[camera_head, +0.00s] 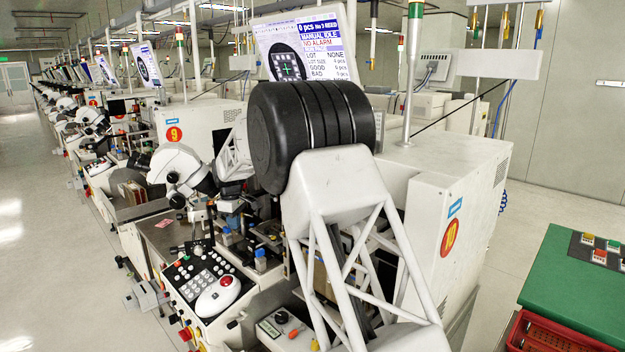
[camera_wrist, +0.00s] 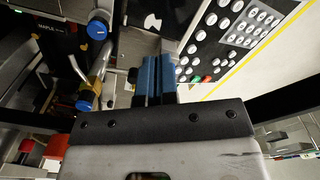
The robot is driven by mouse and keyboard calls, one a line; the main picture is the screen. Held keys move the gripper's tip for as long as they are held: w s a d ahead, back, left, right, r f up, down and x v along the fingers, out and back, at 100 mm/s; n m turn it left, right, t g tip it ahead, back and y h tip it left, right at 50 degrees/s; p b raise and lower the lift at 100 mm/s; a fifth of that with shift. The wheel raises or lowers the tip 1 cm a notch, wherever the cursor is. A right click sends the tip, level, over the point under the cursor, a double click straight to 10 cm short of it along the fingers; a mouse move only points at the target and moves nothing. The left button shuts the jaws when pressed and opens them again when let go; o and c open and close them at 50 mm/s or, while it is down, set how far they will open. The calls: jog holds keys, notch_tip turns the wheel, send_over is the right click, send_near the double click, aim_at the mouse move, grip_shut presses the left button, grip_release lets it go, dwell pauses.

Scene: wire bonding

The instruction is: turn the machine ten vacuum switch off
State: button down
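Machine ten is the white cabinet (camera_head: 428,215) with the red round 10 label, right of centre in the head view. I cannot pick out its vacuum switch for sure. My arm hides the gripper in the head view.
A keypad console (camera_head: 205,285) with a white, red-topped device (camera_head: 218,296) stands left of my arm. In the wrist view, blue-capped knobs (camera_wrist: 97,29) and metal tubing lie left of the fingers. A green-topped table (camera_head: 575,285) stands at right. Open floor lies at far left.

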jog(key=shift+s+f, duration=0.2)
jog(key=shift+f, duration=1)
jog(key=shift+s+a, duration=0.25)
jog(key=shift+s, duration=0.1)
dwell(0.4)
jog(key=shift+d, duration=0.6)
jog(key=shift+d+r, duration=0.1)
jog(key=shift+r, duration=0.05)
jog(key=shift+w+r, duration=0.15)
jog(key=shift+r, duration=0.05)
notch_tip(320, 180, up, 7)
jog(key=shift+a+f, duration=0.2)
dwell(0.3)
jog(key=shift+w+r, duration=0.1)
jog(key=shift+r, duration=0.05)
jog(key=shift+w+a+r, duration=0.15)
jog(key=shift+a+r, duration=0.05)
jog(key=shift+r, duration=0.05)
jog(key=shift+a+r, duration=0.1)
jog(key=shift+r, duration=0.05)
dwell(0.3)
